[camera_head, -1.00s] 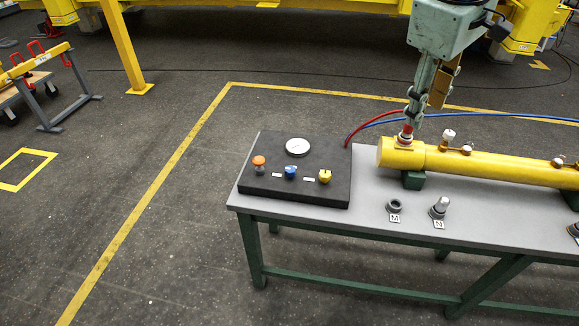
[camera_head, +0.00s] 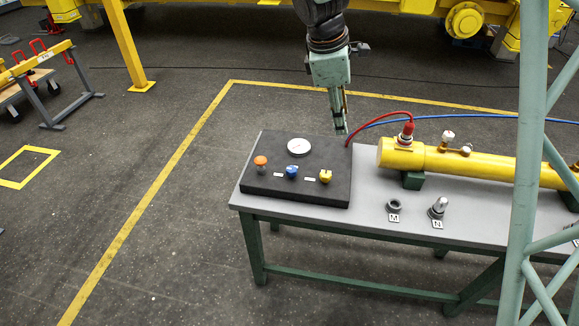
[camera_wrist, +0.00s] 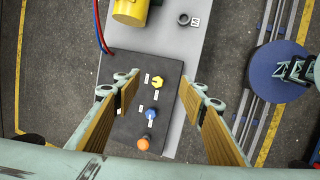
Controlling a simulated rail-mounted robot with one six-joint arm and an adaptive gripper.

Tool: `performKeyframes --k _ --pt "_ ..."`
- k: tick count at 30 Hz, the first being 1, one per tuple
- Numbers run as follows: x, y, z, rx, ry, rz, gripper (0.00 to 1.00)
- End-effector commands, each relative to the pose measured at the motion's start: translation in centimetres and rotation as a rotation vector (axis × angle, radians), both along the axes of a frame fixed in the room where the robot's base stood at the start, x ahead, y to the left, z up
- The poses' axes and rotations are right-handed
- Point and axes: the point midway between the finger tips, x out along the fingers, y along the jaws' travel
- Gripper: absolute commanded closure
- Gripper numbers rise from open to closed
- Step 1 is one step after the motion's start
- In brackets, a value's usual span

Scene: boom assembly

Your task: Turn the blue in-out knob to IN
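The blue knob (camera_head: 291,172) sits on the dark control panel (camera_head: 262,187), between an orange-topped button and a yellow knob. In the wrist view the blue knob (camera_wrist: 152,115) lies between my finger pads, well below them. The small white labels beside it are too small to read, so its setting cannot be told. My gripper (camera_head: 340,131) hangs above the back right of the panel, apart from it. The wrist view shows my gripper's (camera_wrist: 160,110) two fingers wide apart with nothing between them.
The orange-topped button (camera_head: 261,163), yellow knob (camera_head: 325,177) and white gauge (camera_head: 299,147) share the panel. A yellow cylinder (camera_head: 470,165) with a red hose fitting (camera_head: 407,131) lies right of it.

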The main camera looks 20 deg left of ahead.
Motion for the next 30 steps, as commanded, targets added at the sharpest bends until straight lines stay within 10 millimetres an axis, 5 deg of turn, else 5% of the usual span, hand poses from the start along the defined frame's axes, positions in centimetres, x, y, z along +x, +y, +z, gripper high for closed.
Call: performKeyframes --k 21,30 --pt "0.5 15.2 -12.6 -0.201 0.079 0.541 0.62" --pt "0.0 18.4 -15.7 -0.246 0.096 0.665 0.62"
